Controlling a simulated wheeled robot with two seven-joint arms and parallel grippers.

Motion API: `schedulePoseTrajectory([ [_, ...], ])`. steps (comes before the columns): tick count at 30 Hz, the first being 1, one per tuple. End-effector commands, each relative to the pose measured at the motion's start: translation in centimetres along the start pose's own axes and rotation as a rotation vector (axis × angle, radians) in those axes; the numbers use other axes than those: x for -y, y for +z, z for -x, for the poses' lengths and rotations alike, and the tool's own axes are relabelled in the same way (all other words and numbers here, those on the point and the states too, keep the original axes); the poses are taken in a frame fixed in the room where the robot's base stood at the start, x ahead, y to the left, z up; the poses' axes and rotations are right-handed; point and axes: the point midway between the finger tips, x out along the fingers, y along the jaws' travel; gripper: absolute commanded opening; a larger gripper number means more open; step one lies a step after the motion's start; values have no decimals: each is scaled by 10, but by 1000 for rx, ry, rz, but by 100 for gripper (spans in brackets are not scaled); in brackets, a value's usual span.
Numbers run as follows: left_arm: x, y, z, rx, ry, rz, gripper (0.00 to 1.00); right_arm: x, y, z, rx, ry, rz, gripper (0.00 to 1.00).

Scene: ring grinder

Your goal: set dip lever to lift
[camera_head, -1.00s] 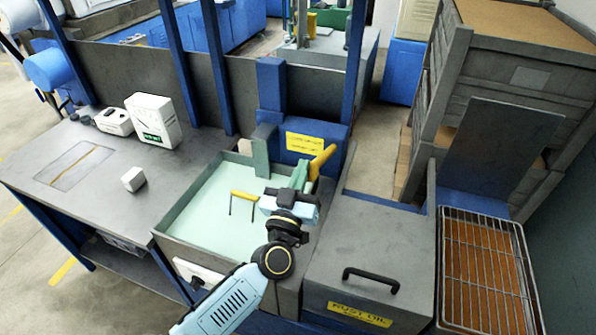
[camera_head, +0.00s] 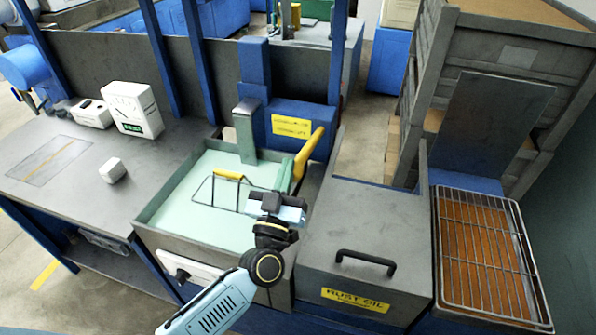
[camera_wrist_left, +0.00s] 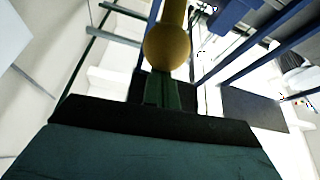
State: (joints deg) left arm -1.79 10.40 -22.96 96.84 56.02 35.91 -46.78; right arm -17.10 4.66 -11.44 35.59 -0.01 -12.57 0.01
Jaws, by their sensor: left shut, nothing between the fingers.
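The dip lever (camera_head: 308,152) is a yellow handle at the right side of the tank, beside a blue housing. It stands tilted, its top leaning right. My left gripper (camera_head: 285,176) is shut and empty, close against the lever's lower left side; exact contact is hidden. In the left wrist view, the lever's rounded yellow end (camera_wrist_left: 167,46) is just beyond the shut fingertips (camera_wrist_left: 160,80). A wire basket (camera_head: 203,190) with a yellow grip shows above the pale green liquid in the tank (camera_head: 160,238). My right gripper is out of view.
A yellow label (camera_head: 291,126), too small to read surely, is on the blue housing. The rust oil box (camera_head: 365,225) with a black handle stands right of the tank. A wire rack (camera_head: 485,260) is further right. A small white block (camera_head: 112,170) lies on the left bench.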

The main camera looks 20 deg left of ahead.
Motion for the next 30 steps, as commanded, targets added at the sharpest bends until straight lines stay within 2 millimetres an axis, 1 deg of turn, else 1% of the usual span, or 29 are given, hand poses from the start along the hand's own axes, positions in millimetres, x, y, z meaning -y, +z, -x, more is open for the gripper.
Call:
schedulePoseTrajectory([
  [1, 4, 11, 8, -8, -1, -2, 0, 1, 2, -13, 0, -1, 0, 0],
  [9, 10, 28, 24, -80, -1, -2, 0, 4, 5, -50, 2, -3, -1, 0],
  [13, 10, 35, 30, -110, 4, -1, 0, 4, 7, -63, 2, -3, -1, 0],
  [18, 10, 37, 34, -132, 8, 1, 0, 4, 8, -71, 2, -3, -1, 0],
  [30, 10, 35, 33, -137, 8, 1, 0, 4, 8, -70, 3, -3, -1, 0],
])
